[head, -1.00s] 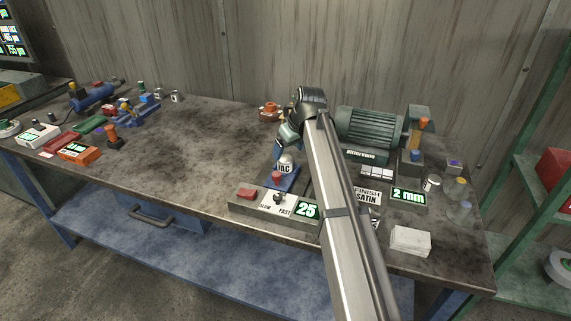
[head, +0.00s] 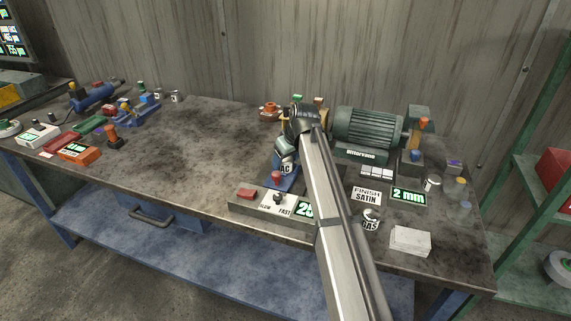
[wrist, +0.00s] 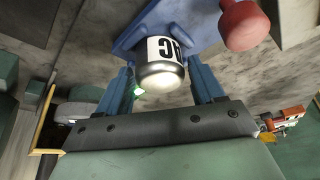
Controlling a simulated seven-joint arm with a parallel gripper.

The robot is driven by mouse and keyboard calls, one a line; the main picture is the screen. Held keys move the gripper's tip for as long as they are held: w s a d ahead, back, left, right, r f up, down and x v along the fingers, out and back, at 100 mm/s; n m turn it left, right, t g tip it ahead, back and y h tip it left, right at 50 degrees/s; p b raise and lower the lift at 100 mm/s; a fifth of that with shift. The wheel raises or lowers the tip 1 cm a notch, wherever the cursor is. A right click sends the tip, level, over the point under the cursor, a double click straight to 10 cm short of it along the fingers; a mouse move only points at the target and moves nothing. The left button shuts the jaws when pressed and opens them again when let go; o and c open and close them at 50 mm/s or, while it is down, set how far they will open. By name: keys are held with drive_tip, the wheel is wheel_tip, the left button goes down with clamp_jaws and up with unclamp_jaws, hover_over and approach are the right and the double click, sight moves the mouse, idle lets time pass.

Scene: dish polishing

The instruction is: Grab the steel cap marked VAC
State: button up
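The steel cap with a white band reading "AC" (head: 286,168) stands on a blue base (head: 283,184) at the middle of the bench; the rest of its marking is hidden. In the wrist view the cap (wrist: 163,68) appears upside down, with its shiny domed end towards me. My gripper (wrist: 163,85) has one blue finger on each side of the cap. The fingers look open, with a narrow gap beside the cap. In the head view my gripper (head: 283,155) is over the cap and partly covers it.
A red knob (wrist: 245,22) stands close beside the cap on the blue base. The speed panel (head: 262,203) lies in front. A grey-green motor (head: 367,126) is behind to the right. Another cap marked "BAS" (head: 370,219) is right of my arm. The bench's left middle is clear.

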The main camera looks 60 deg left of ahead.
drive_tip(key=shift+r, duration=0.1)
drive_tip(key=c, duration=1)
